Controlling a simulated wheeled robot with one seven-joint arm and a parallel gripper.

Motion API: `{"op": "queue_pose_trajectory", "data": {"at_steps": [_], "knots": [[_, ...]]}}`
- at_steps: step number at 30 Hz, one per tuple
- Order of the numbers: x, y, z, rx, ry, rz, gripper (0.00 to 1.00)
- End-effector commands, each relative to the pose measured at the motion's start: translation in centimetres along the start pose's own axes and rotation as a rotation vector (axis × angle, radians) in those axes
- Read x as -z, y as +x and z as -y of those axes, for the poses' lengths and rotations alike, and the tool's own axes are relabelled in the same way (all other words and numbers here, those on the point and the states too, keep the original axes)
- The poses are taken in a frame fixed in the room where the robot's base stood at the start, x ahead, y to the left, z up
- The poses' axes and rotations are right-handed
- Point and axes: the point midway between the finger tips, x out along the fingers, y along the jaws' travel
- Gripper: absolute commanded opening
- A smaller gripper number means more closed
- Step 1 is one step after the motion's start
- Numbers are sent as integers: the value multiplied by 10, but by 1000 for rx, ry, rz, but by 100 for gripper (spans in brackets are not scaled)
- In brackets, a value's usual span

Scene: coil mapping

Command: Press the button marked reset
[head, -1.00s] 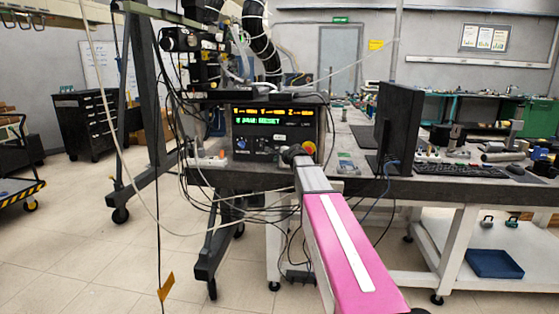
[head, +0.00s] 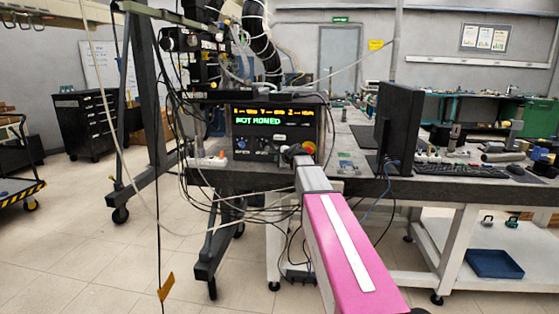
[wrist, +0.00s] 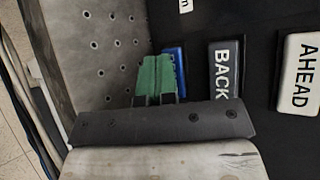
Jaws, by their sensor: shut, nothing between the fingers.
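The control box (head: 318,122) stands on the dark bench, and its display (head: 272,116) reads "NOT HOMED" in green. In the wrist view a blue button (wrist: 180,68) is partly hidden behind my fingers, and no marking on it can be read. My gripper (wrist: 156,78) is shut and empty, its green fingertips together at the blue button's left edge. I cannot tell whether they touch it. To the right are a dark button marked BACK (wrist: 224,72) and a white one marked AHEAD (wrist: 301,73). In the head view my arm covers the fingertips.
A red and yellow knob (head: 308,148) sits at the box's lower right. A monitor (head: 398,118) stands right of the box. Cables hang along the bench front (head: 230,178) and a dark frame post (head: 143,90) stands at the left. A perforated grey surface (wrist: 105,45) lies left of my fingers.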

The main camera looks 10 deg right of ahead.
Motion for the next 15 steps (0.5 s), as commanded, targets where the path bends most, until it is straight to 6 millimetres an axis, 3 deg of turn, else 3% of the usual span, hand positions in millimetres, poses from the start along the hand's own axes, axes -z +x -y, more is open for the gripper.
{"op": "queue_pose_trajectory", "data": {"at_steps": [15], "knots": [[-6,-8,-6,0,0,0,0]]}}
